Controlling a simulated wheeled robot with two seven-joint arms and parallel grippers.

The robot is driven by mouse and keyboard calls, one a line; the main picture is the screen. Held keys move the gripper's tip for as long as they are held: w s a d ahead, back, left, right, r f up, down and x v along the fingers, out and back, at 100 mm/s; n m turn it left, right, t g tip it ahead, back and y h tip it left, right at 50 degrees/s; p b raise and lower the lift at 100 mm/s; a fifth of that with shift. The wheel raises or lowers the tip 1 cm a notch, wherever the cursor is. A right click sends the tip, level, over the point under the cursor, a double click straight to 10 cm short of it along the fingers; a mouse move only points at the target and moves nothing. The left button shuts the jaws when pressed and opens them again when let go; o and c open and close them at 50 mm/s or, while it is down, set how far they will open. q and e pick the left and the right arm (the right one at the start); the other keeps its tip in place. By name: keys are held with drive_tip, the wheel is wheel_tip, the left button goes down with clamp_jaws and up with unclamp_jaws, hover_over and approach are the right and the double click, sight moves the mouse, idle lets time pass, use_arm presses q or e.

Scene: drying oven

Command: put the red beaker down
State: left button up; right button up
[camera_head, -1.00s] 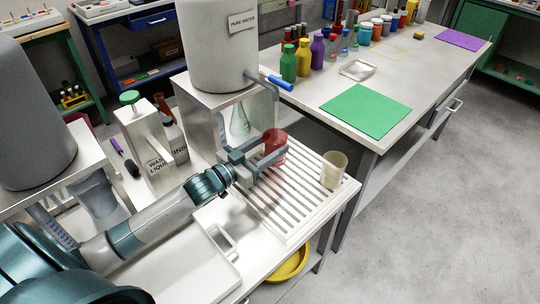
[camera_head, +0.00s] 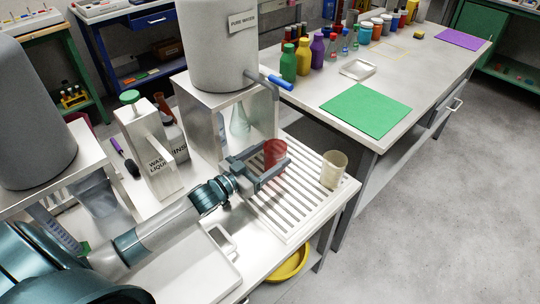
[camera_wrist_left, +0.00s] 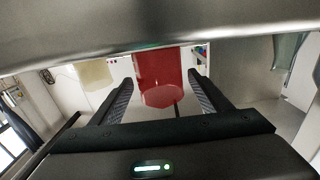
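The red beaker (camera_head: 275,153) is upright, low at the slatted drying rack (camera_head: 290,218), near its far left side. I cannot clearly tell whether its base rests on the slats. My left gripper (camera_head: 274,158) has a finger on each side of the beaker. My right gripper is in neither view.
A cream beaker (camera_head: 334,170) stands on the rack's right side. The pure water tank (camera_head: 218,45) on its metal stand (camera_head: 205,110) rises close behind the gripper, with a flask (camera_head: 240,120) underneath. Slats nearer the front are clear.

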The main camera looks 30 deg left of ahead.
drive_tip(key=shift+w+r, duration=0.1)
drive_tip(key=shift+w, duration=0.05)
use_arm(q)
drive_tip(key=shift+r, duration=0.15)
drive_tip(key=shift+s+a, duration=0.2)
drive_tip(key=shift+s, duration=0.45)
drive_tip(key=v, duration=0.5)
drive_tip(key=shift+b, duration=0.4)
drive_tip(key=shift+s+a, duration=0.2)
drive_tip(key=shift+s, duration=0.35)
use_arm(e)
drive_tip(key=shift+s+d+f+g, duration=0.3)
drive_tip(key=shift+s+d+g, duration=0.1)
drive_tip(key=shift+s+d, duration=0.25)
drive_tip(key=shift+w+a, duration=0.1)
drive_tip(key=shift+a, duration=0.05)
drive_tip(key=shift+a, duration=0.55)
